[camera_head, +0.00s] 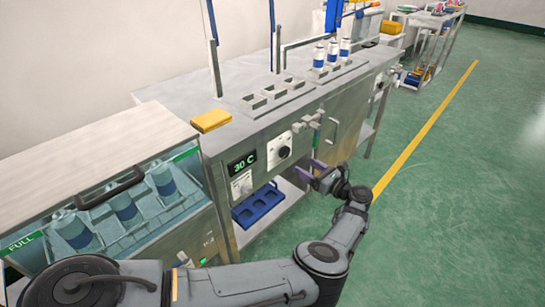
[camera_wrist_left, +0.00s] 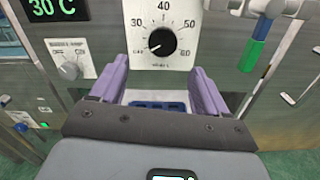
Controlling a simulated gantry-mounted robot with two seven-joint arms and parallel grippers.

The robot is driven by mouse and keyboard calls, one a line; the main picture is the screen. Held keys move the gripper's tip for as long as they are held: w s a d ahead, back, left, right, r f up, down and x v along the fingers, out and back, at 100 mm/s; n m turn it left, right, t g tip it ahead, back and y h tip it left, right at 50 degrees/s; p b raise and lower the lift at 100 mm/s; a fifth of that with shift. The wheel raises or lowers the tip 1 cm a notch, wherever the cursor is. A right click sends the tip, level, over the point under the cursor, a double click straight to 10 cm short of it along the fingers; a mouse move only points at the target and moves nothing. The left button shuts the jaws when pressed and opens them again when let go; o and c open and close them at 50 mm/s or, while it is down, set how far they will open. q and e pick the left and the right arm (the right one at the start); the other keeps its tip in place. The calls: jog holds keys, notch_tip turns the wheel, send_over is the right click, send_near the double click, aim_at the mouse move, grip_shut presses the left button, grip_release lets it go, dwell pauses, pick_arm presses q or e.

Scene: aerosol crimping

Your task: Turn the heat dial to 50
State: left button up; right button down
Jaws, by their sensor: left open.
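The heat dial (camera_head: 283,152) is a black round knob on a white plate on the front of the metal bench. In the left wrist view the dial (camera_wrist_left: 162,42) sits ahead, roughly midway between my fingers, with marks 30, 40, 50 and 60 around it; its white pointer is at the lower left, below the 30. The display (camera_head: 242,163) reads 30 C in green. My left gripper (camera_head: 314,168), with purple fingers (camera_wrist_left: 160,88), is open and empty, apart from the dial and just in front of the panel. My right gripper is not in view.
A second switch (camera_wrist_left: 70,66) on a white plate is left of the dial. A valve with a green handle (camera_wrist_left: 254,52) is close on the right. A blue tray (camera_head: 258,205) lies on the shelf below. A glass-fronted bath with cans stands at the left.

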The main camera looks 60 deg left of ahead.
aim_at(286, 154)
pick_arm(q)
jog(key=b+x, duration=0.1)
jog(key=x, duration=0.4)
jog(key=b+x, duration=0.1)
jog(key=x, duration=0.2)
jog(key=shift+w+a+f+b, duration=0.1)
jog(key=shift+a+f+b, duration=0.15)
jog(key=shift+a+b, duration=0.1)
jog(key=shift+a, duration=0.4)
jog(key=shift+s+a, duration=0.2)
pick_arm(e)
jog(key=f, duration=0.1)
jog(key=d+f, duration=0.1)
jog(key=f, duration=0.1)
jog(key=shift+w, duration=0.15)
pick_arm(q)
jog(key=shift+d+r, duration=0.1)
jog(key=c, duration=1)
